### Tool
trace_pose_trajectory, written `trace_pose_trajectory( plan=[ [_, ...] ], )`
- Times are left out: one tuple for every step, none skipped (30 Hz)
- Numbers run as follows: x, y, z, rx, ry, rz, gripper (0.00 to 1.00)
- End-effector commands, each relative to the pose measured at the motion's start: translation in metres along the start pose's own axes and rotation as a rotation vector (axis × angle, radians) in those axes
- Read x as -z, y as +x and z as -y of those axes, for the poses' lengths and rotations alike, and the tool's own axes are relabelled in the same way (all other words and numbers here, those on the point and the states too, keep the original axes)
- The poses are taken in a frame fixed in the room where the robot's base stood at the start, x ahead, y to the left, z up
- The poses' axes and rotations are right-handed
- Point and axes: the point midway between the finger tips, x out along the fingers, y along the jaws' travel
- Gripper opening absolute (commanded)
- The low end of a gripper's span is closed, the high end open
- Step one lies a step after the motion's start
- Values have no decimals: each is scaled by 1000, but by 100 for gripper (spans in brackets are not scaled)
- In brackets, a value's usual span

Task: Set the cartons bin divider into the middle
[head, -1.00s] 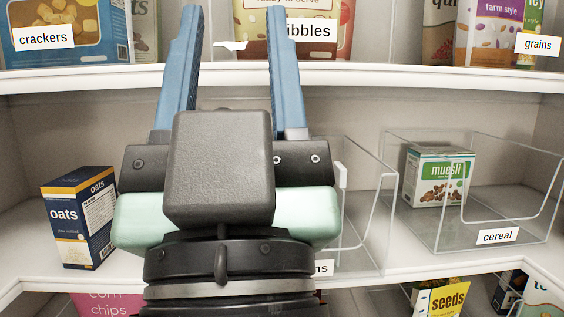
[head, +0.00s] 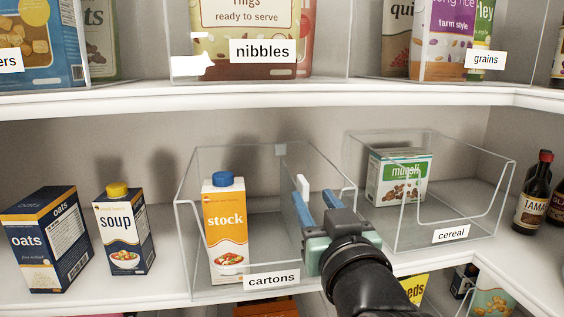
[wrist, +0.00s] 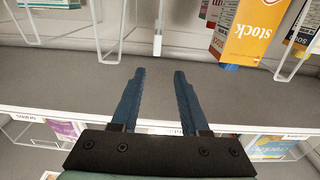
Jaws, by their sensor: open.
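The cartons bin (head: 183,240) is a clear open-front bin on the middle shelf, with its label (head: 271,281) on the front. A stock carton (head: 225,232) stands upright in its left part; it also shows upside down in the wrist view (wrist: 259,30). The clear divider's white tab (head: 302,184) stands right of the bin's middle; the panel itself is hard to make out. The tab also shows in the wrist view (wrist: 157,45), just beyond my fingertips and between their lines. My gripper (head: 316,197) is open and empty at the bin's right front.
A soup carton (head: 124,230) and an oats box (head: 46,240) stand outside the bin to the left. The cereal bin (head: 405,243) with a muesli box (head: 398,178) is close on the right. The upper shelf edge (head: 230,97) runs above. Dark bottles (head: 533,190) stand far right.

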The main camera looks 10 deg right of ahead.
Motion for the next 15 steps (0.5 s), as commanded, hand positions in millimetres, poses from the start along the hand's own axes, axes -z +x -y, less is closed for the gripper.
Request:
trace_pose_trajectory(
  plan=[
    [-7,3,-6,4,6,31,45],
    [-10,4,-8,7,8,41,45],
    [-13,6,-9,9,10,48,45],
    [-14,8,-9,10,11,50,45],
    [-14,11,-9,11,11,50,45],
    [-14,15,-8,11,10,49,45],
    [-13,19,-8,11,10,48,45],
    [-13,24,-8,11,10,49,45],
    [-13,30,-8,10,9,48,45],
    [-13,35,-8,10,9,48,45],
    [-13,40,-8,10,10,48,45],
    [-13,48,-8,10,11,48,45],
    [-13,53,-8,10,10,46,45],
    [-13,58,-7,11,9,47,45],
    [-13,65,-7,10,9,46,45]
  ],
)
